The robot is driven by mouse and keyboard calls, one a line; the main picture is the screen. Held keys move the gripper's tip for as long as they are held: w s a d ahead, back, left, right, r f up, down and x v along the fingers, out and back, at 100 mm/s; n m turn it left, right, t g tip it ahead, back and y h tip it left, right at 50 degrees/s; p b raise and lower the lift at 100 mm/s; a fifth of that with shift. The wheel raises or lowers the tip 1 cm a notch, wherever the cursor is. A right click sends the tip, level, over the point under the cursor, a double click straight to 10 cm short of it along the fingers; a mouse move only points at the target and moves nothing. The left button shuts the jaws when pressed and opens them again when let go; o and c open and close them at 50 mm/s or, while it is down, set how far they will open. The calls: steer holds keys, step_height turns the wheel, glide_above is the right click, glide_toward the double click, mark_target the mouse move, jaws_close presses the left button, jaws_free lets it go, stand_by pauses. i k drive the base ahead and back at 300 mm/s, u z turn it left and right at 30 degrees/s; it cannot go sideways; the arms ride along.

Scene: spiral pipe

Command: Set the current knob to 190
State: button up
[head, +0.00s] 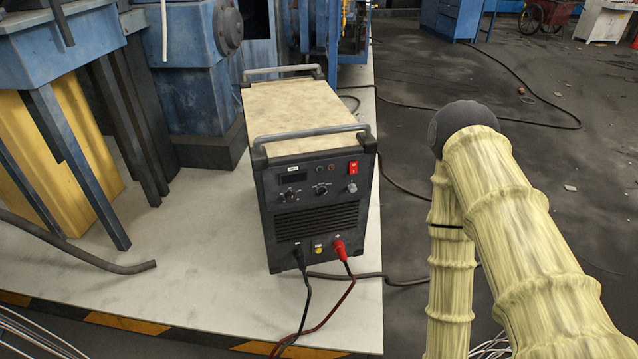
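A welding machine (312,165) with a black front panel and a beige top stands upright on the pale platform. Its panel carries a left knob (288,195), a middle knob (321,191) and a lighter right knob (352,187). The labels are too small to read, so I cannot tell which is the current knob or its setting. A small display (293,178) above the left knob looks dark. A red switch (353,168) sits at the panel's upper right. My sleeved arm shows at the right, apart from the machine. My gripper is out of view.
A red plug (339,249) and a black plug (299,257) with hanging cables stick out low on the front. The pale platform (190,265) has a striped edge. Blue machinery (190,90) stands behind left. Cables cross the dark floor right.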

mark_target(290, 197)
steer(key=k, duration=0.65)
steer(key=u, duration=0.8)
steer(key=i, duration=1.1)
steer(key=z, duration=0.35)
